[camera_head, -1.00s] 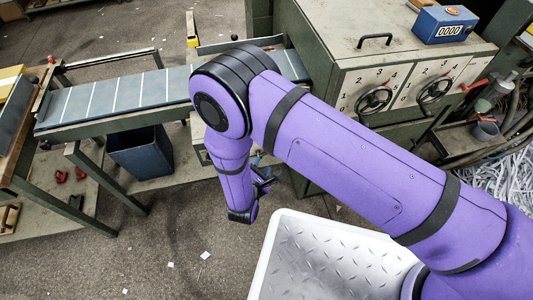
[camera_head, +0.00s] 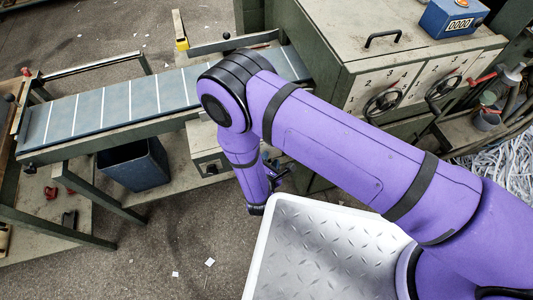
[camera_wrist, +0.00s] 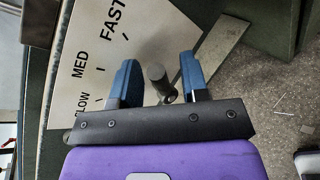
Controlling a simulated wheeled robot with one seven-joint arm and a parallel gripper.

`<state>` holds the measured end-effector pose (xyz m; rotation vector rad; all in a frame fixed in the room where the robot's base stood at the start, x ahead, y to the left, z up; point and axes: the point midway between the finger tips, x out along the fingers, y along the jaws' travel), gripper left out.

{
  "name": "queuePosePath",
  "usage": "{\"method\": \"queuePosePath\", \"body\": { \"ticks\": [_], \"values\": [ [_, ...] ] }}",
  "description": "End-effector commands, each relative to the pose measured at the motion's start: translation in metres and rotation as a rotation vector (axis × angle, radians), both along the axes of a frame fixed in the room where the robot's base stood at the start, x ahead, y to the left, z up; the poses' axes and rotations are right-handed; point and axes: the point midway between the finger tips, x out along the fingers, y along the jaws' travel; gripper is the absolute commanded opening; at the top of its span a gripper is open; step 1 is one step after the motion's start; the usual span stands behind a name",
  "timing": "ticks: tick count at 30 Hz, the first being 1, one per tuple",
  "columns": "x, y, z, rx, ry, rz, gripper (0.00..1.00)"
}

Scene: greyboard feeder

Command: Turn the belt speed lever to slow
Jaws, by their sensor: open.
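The belt speed lever (camera_wrist: 157,75) is a dark grey knob on a short stem. In the wrist view it shows between the two blue fingertips of my gripper (camera_wrist: 160,78), with gaps on both sides. My gripper is open; the lower stem is partly hidden behind the gripper's black bar. The pale dial plate (camera_wrist: 115,65) reads FAST at the top, MED below, and a cut-off SLOW lower left. Which mark the lever points to I cannot tell. In the head view my gripper (camera_head: 277,174) hangs low beside the grey box under the belt; the lever is not clear there.
The conveyor belt (camera_head: 110,105) runs left of my arm, with a dark blue bin (camera_head: 135,165) beneath it. The grey-green feeder machine (camera_head: 345,45) with handwheels stands behind. Paper strips (camera_head: 505,160) lie at the right. Open floor lies at the front left.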

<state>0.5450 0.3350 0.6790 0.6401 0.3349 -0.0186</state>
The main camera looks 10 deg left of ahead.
Motion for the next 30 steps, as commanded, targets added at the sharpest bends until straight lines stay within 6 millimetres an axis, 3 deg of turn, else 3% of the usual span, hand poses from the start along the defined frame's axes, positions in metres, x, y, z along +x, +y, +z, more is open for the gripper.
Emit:
{"method": "queuePosePath", "body": {
  "ticks": [9,15,30],
  "values": [
    [0.0004,-0.0013,-0.0007,0.000,-0.001,0.001,0.41],
    [0.0004,-0.0013,-0.0007,0.000,0.000,0.000,0.00],
    [-0.0022,0.0033,0.0012,-0.090,-0.058,0.003,0.00]
  ]
}}
